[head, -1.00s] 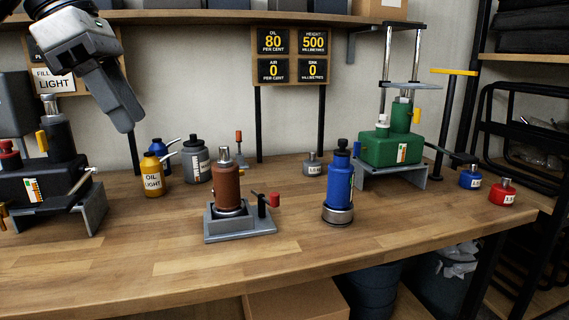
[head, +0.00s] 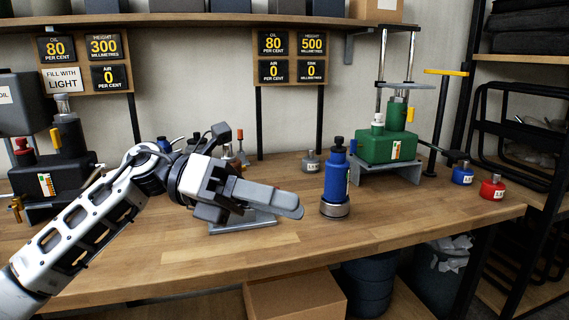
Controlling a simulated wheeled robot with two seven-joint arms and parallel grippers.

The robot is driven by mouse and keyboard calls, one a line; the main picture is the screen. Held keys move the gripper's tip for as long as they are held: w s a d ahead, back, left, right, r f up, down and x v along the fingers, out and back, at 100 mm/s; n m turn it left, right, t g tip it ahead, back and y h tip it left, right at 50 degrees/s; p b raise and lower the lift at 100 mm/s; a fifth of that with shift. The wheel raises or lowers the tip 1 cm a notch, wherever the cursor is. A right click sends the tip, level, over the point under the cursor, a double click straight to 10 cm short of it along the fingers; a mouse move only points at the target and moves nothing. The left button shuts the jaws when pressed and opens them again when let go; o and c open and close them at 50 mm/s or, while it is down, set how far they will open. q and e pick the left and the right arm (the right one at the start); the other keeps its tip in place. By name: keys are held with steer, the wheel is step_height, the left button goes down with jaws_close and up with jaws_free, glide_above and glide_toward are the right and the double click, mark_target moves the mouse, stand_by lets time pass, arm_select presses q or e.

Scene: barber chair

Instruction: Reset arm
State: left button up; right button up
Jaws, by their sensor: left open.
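My left arm reaches in from the lower left. Its gripper (head: 284,206) hangs over the middle of the workbench, pointing right and slightly down. It is open, with its two fingers nearly overlapping from this side and nothing seen between them. It covers most of the brown cylinder, and part of the grey base (head: 245,226) shows below it. A blue cylinder (head: 337,178) with a black top stands upright on a metal foot just right of the fingertips. My right gripper is out of view.
A black pump unit (head: 68,138) stands at the left, partly behind my arm. A green pump unit (head: 387,147) stands on a grey stand at the back right. Small blue (head: 462,176) and red (head: 492,189) weights sit at the right. The bench front (head: 290,245) is clear.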

arm_select(q)
steer(key=w+a+f+n+t+y, duration=0.1)
steer(key=a+f+n+t, duration=0.1)
steer(key=f+n+t, duration=0.55)
steer(key=w+a+f+n+t+y, duration=0.1)
steer(key=a+f+n+t, duration=0.15)
steer(key=n+t, duration=0.9)
steer(key=w+a+f+n+t+y, duration=0.1)
steer(key=f+n+t, duration=0.35)
steer(key=n, duration=1.05)
steer(key=s+a+f+n+g+y, duration=0.3)
steer(key=s+f+n, duration=0.3)
steer(key=f, duration=0.6)
steer(key=s+a+f+n+g+y+p, duration=0.1)
steer(key=s+a+f+n+g+y, duration=0.3)
steer(key=s+f, duration=0.6)
steer(key=f+n+g+y, duration=0.1)
steer(key=n+y, duration=0.1)
steer(key=n, duration=0.1)
steer(key=shift+a+f, duration=0.25)
steer(key=shift+f, duration=0.15)
